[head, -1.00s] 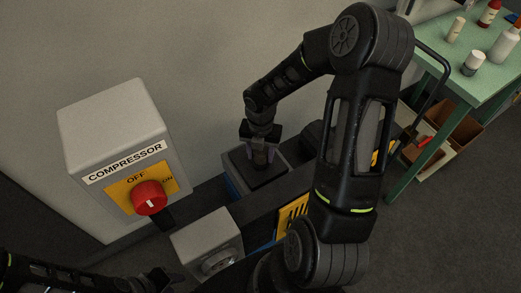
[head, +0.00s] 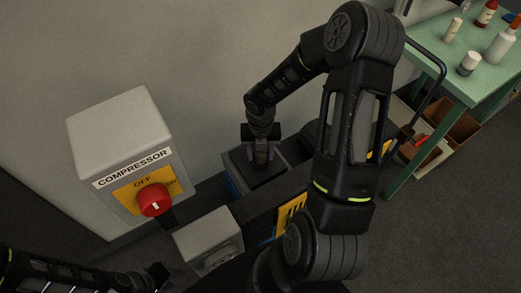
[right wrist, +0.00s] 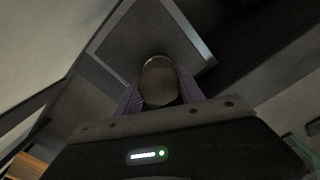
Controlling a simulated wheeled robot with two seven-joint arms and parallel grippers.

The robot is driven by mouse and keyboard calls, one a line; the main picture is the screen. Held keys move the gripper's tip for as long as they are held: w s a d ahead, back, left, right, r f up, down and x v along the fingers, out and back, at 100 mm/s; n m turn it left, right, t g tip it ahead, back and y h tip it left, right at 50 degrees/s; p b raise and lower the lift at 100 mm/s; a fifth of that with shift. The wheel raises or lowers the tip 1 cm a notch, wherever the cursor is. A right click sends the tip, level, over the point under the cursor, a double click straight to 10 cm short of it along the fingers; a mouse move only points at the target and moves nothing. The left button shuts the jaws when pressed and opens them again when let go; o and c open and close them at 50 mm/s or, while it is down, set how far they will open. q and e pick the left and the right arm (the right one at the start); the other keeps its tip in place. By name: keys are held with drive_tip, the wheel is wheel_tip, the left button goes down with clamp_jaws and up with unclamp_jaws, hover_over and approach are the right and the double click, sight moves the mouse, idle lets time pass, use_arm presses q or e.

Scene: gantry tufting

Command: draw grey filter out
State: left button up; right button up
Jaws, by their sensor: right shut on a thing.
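The grey filter (head: 248,172) is a dark square block with a round knob on top. It sits in a grey open-topped housing (head: 284,150) near the wall. My right gripper (head: 261,160) points down over it, shut on the knob. In the right wrist view the round knob (right wrist: 160,80) shows between the two purplish fingers, above the dark square top with its pale rim. The lower part of the filter is hidden inside the housing. My left gripper (head: 160,275) is at the bottom left, dark and partly cut off, away from the filter.
A grey compressor switch box (head: 122,132) with a red knob (head: 154,201) pointing to OFF stands left. A smaller grey box (head: 208,233) is in front of the housing. A green table (head: 458,75) with bottles stands at the right, cardboard boxes (head: 452,130) below.

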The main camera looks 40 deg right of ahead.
drive_tip(key=shift+n, duration=0.4)
drive_tip(key=shift+r+n+p, duration=0.15)
drive_tip(key=shift+n+p, duration=0.25)
drive_tip(key=shift+p, duration=0.3)
drive_tip(key=shift+n+p, duration=0.5)
drive_tip(key=shift+n, duration=0.1)
drive_tip(key=o, duration=0.9)
clamp_jaws()
